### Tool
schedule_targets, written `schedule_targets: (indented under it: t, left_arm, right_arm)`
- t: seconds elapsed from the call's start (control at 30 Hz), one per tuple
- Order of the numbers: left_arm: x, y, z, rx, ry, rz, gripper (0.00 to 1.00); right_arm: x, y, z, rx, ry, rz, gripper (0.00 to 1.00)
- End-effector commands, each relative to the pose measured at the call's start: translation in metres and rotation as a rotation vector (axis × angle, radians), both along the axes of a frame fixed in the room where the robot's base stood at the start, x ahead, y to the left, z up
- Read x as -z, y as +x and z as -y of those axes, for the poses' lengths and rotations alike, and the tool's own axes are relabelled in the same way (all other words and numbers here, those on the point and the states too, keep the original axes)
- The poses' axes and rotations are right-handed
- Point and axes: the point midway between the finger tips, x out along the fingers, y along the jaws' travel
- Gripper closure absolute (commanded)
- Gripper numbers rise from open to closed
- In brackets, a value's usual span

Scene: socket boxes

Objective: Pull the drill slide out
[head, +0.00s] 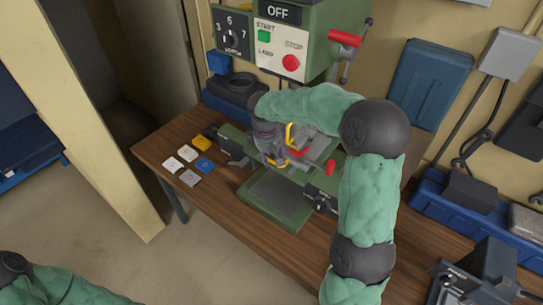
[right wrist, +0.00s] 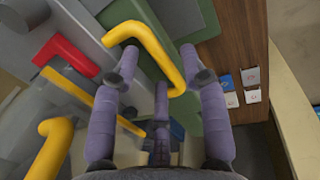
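The green drill press (head: 325,40) stands on the wooden bench, with grey slide parts (head: 318,150) at its base, partly hidden by my right arm. A bent yellow handle (head: 289,134) shows beside my right gripper (head: 270,145). In the right wrist view, a yellow handle (right wrist: 155,42) passes between the spread fingertips of my right gripper (right wrist: 160,65), which looks open. I cannot tell whether they touch it. Another yellow handle (right wrist: 50,150) and a red lever (right wrist: 65,53) lie to the left. Only part of my left arm shows at lower left; its gripper is out of view.
Several small labelled tiles (head: 189,152) lie on the bench (head: 240,225) left of the drill. A panel with an OFF display (head: 278,11) and buttons stands above. A dark machine (head: 475,270) is at lower right, and blue bins line the wall.

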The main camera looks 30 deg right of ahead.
Motion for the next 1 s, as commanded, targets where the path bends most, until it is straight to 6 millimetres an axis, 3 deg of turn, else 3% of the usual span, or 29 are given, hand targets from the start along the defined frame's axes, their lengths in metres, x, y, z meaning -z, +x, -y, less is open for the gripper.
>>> schedule_targets:
  t: [0.03, 0.13, 0.4, 0.57, 1.0]
  left_arm:
    - [0.000, 0.000, 0.000, 0.000, 0.000, 0.000, 0.60]
    - [0.000, 0.000, 0.000, 0.000, 0.000, 0.000, 0.60]
    - [0.000, 0.000, 0.000, 0.000, 0.000, 0.000, 0.60]
    - [0.003, 0.000, 0.000, 0.000, 0.000, 0.000, 0.60]
    - [0.014, 0.000, 0.000, 0.000, 0.000, 0.000, 0.60]
  right_arm:
    - [0.000, 0.000, 0.000, 0.000, 0.000, 0.000, 0.72]
    - [0.000, 0.000, 0.000, 0.000, 0.000, 0.000, 1.00]
    - [0.000, -0.001, -0.002, -0.001, 0.000, 0.000, 1.00]
    - [0.000, -0.005, -0.014, -0.004, 0.000, 0.001, 1.00]
    - [0.000, -0.041, -0.099, -0.006, -0.001, 0.001, 1.00]
